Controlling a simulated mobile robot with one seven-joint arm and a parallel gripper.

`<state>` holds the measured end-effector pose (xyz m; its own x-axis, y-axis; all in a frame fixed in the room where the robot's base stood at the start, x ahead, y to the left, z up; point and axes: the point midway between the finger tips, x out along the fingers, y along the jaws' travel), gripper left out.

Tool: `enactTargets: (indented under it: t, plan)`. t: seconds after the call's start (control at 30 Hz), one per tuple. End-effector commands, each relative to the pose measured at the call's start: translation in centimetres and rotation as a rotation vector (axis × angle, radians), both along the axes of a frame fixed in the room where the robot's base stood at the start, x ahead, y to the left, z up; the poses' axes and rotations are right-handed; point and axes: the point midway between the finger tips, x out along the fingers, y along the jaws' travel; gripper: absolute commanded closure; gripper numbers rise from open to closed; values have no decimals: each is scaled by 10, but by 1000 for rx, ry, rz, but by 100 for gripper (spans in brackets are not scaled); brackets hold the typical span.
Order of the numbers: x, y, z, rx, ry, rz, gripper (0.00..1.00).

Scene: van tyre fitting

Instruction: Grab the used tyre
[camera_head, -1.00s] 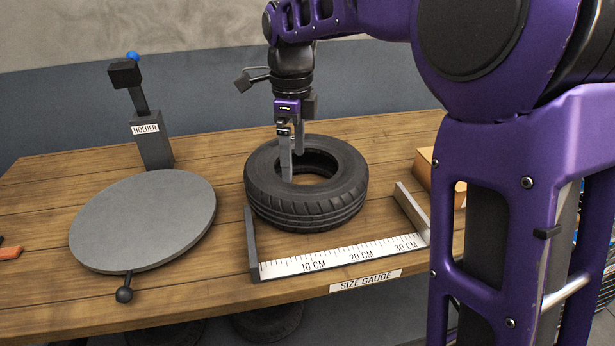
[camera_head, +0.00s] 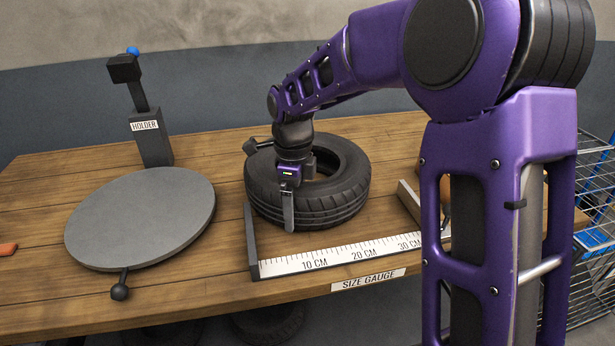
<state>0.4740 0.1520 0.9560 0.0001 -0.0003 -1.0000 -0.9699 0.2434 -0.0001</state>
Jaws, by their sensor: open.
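The used tyre (camera_head: 345,197) is black and lies flat on the wooden table, at the back of the size gauge. My gripper (camera_head: 289,215) points down at the tyre's front-left side. One finger shows in front of the tyre's outer wall, with its tip low near the table. The other finger is hidden behind it, so I cannot tell whether it is inside the tyre's hole. The jaws are open, and the tyre rests on the table.
The size gauge (camera_head: 340,256) has a scale and upright end plates around the tyre. A grey round plate (camera_head: 140,218) with a knob is to the left. The holder (camera_head: 150,140) stands behind it. A wire rack (camera_head: 592,240) is at the right.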

Motion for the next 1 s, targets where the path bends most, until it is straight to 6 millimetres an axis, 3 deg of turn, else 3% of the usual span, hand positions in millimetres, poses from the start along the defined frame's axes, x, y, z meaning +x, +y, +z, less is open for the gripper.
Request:
enactTargets:
  t: [0.2, 0.77, 1.0]
  plan:
    - [0, 0, -1, 0, 0, 0, 0]
    - [0, 0, 0, 0, 0, 1, 100]
    - [1, 0, 1, 1, -5, 1, 100]
